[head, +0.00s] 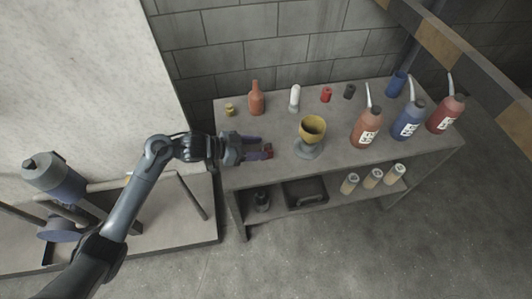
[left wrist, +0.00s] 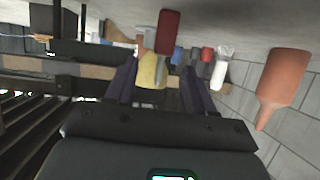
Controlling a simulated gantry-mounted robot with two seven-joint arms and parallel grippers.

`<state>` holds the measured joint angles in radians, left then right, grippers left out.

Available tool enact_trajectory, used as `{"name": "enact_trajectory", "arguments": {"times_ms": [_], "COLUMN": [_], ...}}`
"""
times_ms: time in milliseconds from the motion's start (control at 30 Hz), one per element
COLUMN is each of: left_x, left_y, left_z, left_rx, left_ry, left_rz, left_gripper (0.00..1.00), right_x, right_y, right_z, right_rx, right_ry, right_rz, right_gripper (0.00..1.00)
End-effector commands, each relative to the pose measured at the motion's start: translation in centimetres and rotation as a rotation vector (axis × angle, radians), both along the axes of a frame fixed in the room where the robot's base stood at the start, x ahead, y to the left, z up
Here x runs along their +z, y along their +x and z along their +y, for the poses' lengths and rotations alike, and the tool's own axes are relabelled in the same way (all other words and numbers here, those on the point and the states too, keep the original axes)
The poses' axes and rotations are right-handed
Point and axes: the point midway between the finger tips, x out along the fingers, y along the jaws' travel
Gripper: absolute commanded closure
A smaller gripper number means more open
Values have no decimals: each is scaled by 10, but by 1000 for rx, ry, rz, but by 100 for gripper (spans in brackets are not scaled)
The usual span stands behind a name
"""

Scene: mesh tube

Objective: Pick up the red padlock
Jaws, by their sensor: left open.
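The red padlock (head: 268,149) stands on the shelf unit's top near its front left, at the fingertips of my left gripper (head: 259,148). In the left wrist view the padlock's dark red body (left wrist: 168,23) shows against the tabletop, with its grey shackle toward me. There the shackle lies between the two open fingers of the left gripper as seen by the camera. The fingers look empty; I cannot tell whether they touch the padlock. My right gripper is not in view.
A yellow cup (head: 312,127) stands just right of the padlock. A brown bottle (head: 256,99), a white bottle (head: 295,98) and a red can (head: 326,94) stand behind. Several pump bottles stand at right. The tabletop (head: 270,178) in front is clear.

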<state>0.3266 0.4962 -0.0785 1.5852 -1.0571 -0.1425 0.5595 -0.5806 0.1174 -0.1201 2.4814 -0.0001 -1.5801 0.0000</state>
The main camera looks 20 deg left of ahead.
Motion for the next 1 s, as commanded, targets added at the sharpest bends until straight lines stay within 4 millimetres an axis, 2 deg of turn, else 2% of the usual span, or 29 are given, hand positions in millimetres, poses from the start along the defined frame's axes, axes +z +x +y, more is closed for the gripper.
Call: {"name": "enact_trajectory", "arguments": {"times_ms": [33,200,567,667,933,1000], "left_x": [-8,-14,-16,-16,-16,-16], "left_y": [5,17,22,22,22,22], "left_z": [-6,-20,-26,-26,-26,-26], "left_rx": [-1,1,0,0,0,1], "left_ry": [-4,-3,-1,-1,-1,0], "left_rz": [0,0,1,1,1,0], "left_gripper": [47,47,47,59,100,100], "right_x": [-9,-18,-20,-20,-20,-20], "right_y": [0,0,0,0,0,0], "right_z": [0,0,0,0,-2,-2], "right_rx": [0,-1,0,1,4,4], "right_ry": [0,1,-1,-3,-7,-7], "right_rz": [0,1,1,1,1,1], "right_gripper": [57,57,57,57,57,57]}}
